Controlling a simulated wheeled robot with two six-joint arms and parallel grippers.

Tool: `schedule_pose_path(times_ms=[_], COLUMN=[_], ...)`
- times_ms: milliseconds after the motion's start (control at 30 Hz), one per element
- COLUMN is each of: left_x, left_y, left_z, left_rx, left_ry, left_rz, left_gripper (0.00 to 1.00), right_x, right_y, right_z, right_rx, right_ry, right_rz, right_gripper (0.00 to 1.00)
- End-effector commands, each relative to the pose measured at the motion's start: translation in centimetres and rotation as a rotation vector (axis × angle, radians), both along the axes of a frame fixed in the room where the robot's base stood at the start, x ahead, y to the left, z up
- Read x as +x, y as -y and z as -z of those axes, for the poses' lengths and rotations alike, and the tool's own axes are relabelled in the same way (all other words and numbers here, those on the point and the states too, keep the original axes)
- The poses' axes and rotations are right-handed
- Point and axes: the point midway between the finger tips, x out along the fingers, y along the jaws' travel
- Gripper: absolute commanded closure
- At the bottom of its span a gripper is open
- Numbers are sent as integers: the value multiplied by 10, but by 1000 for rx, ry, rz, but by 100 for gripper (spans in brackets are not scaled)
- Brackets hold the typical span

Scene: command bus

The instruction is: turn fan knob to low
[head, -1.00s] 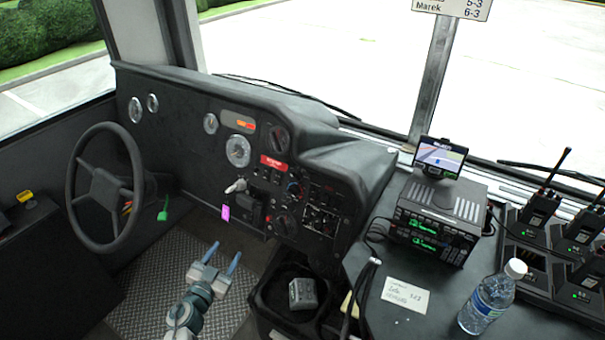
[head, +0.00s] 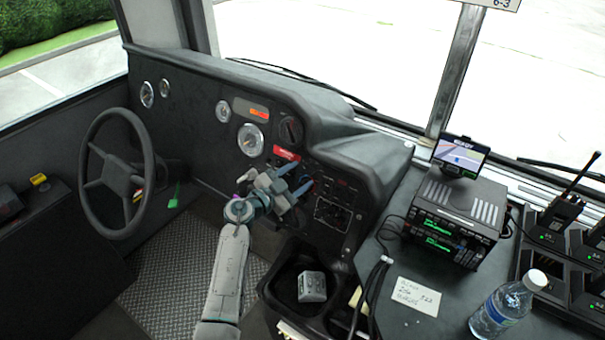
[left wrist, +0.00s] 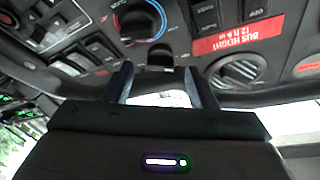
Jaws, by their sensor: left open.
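My left gripper (head: 297,178) is open and empty, in front of the dashboard's control panel (head: 330,195). Its two blue-grey fingers point at the panel, and they also show in the left wrist view (left wrist: 157,78). A round knob with a blue and red ring (left wrist: 138,20) lies beyond the fingertips, toward the upper left of that view. A dark knob (left wrist: 238,70) is right of the fingers; the head view shows a dark knob (head: 291,130) above the red label (head: 286,154). I cannot read which knob is the fan's. The gripper hides part of the lower panel. My right gripper is not in view.
The steering wheel (head: 118,172) is left of my arm. A dark bin holding a grey object (head: 312,286) sits below the panel. A radio unit (head: 455,220) with a small screen (head: 461,156) and a water bottle (head: 505,304) stand on the right console.

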Motion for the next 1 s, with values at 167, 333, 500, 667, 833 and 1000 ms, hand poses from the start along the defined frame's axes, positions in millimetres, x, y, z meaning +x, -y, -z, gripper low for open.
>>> schedule_pose_path(times_ms=[167,333,500,667,833,1000], left_x=[12,15,15,15,15,15], left_y=[12,15,14,14,14,14], left_z=[0,1,1,1,1,-1], left_rx=[0,0,0,0,0,17], left_ry=[-1,0,0,0,0,11], left_rz=[-1,-1,-1,-1,-1,7], left_gripper=[48,48,48,80,93,93], right_x=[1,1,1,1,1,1], right_y=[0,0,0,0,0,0], right_z=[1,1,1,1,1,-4], right_rx=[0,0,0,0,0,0], right_ry=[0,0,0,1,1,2], right_rz=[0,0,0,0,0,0], right_gripper=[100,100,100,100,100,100])
